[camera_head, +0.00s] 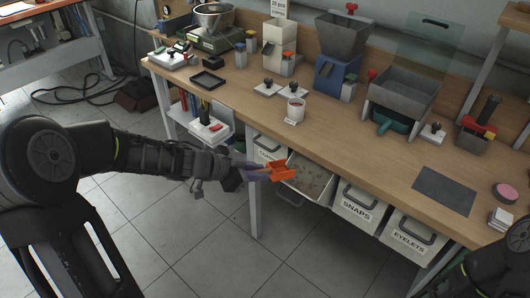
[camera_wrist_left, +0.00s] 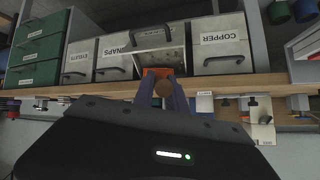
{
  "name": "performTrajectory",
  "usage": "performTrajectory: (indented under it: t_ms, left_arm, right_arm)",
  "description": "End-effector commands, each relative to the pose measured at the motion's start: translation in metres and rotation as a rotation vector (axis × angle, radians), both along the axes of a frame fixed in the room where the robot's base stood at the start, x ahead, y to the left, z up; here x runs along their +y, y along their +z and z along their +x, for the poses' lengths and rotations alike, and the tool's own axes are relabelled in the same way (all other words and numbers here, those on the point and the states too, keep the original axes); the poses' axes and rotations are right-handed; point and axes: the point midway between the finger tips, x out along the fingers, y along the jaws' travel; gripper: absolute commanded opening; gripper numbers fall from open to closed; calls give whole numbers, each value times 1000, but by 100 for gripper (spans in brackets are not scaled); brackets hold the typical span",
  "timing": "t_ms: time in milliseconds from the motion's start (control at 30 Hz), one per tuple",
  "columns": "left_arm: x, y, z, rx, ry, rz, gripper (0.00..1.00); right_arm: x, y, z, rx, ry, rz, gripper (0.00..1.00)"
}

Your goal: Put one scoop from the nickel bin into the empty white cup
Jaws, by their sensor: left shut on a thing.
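My left gripper (camera_head: 254,174) has purple fingers shut on the orange scoop (camera_head: 284,171). The scoop is at the near left edge of a pulled-out, open bin (camera_head: 322,194) under the bench; whether it touches the bin or holds anything is unclear. This bin sits between the copper and snaps bins; its own label is not readable. Grey material shows inside. The wrist view shows the left gripper (camera_wrist_left: 163,93), the scoop (camera_wrist_left: 158,72) and the open bin (camera_wrist_left: 176,40). A white cup (camera_head: 296,111) stands upright on the bench above; its inside is unclear. My right gripper is out of frame.
The wooden bench edge (camera_head: 260,126) overhangs the bins. The snaps bin (camera_head: 355,207) and eyelets bin (camera_head: 410,235) are on the right, and the copper bin (camera_wrist_left: 221,46) is on the other side. A blue hopper (camera_head: 338,72) stands behind the cup. A bench leg (camera_head: 254,208) is near the gripper.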

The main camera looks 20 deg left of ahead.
Motion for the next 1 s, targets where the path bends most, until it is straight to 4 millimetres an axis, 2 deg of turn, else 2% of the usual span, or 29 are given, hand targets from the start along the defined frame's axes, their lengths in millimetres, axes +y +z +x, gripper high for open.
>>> performTrajectory:
  t_ms: [33,200,667,1000]
  left_arm:
    - [3,-7,-6,16,19,14,0]
    - [4,-7,-5,39,89,37,0]
    - [3,-8,-4,43,90,40,0]
    - [-4,-18,5,43,88,39,0]
  right_arm:
    - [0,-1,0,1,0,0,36]
    - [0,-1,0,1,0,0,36]
    - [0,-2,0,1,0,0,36]
    - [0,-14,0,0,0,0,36]
